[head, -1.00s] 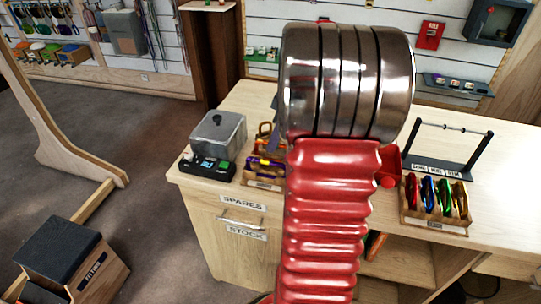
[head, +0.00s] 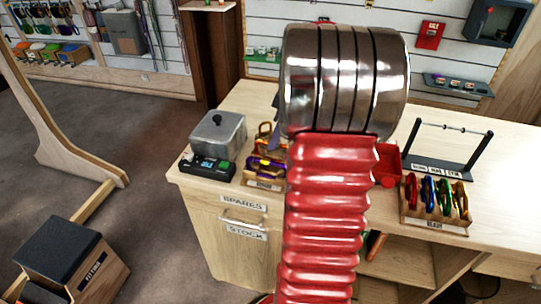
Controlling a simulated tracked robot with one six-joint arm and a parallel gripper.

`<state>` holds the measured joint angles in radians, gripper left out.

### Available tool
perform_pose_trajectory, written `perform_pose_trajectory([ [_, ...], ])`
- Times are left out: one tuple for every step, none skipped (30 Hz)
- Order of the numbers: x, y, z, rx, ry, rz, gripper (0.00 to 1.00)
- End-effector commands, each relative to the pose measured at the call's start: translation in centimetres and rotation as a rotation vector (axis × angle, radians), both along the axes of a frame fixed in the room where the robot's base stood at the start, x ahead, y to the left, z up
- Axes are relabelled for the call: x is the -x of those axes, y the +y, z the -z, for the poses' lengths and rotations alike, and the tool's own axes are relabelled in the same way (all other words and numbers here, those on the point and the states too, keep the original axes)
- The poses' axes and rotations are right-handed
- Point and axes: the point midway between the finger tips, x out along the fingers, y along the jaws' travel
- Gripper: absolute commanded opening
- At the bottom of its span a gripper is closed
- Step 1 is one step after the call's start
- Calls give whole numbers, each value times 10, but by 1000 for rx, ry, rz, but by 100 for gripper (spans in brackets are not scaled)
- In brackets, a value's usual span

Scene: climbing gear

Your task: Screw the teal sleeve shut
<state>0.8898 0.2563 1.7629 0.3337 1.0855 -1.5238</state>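I cannot make out a teal sleeve in the head view. My own arm, a shiny metal drum above a red ribbed section, fills the middle of the picture and hides the centre of the bench. My gripper does not show; whether it holds anything cannot be seen. A rack (head: 436,221) at the right of the bench holds several carabiners, among them a red one (head: 410,190), a green one (head: 428,194), a blue one (head: 445,197) and a yellow one (head: 461,200). A purple carabiner (head: 268,168) lies partly hidden left of my arm.
The pale wooden bench (head: 490,165) has bare room at the right. A grey box (head: 217,131) and a dark device (head: 207,168) stand at its left end. A dark frame with a bar (head: 446,163) stands behind the rack. A black-topped block (head: 68,255) is on the floor.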

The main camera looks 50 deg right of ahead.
Motion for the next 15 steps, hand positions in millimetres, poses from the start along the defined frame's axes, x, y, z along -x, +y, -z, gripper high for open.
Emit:
perform_pose_trajectory([
  [0,0,1,0,0,0,34],
  [0,0,2,0,0,0,34],
  [0,0,3,0,0,0,34],
  [0,0,4,0,0,0,34],
  [0,0,5,0,0,0,34],
  [0,0,6,0,0,0,34],
  [0,0,7,0,0,0,34],
  [0,0,7,1,0,0,34],
  [0,0,8,1,0,0,34],
  [0,0,9,1,0,0,34],
  [0,0,10,1,0,0,34],
  [0,0,11,1,0,0,34],
  [0,0,12,1,0,0,34],
  [0,0,12,1,0,0,34],
  [0,0,13,1,0,0,34],
])
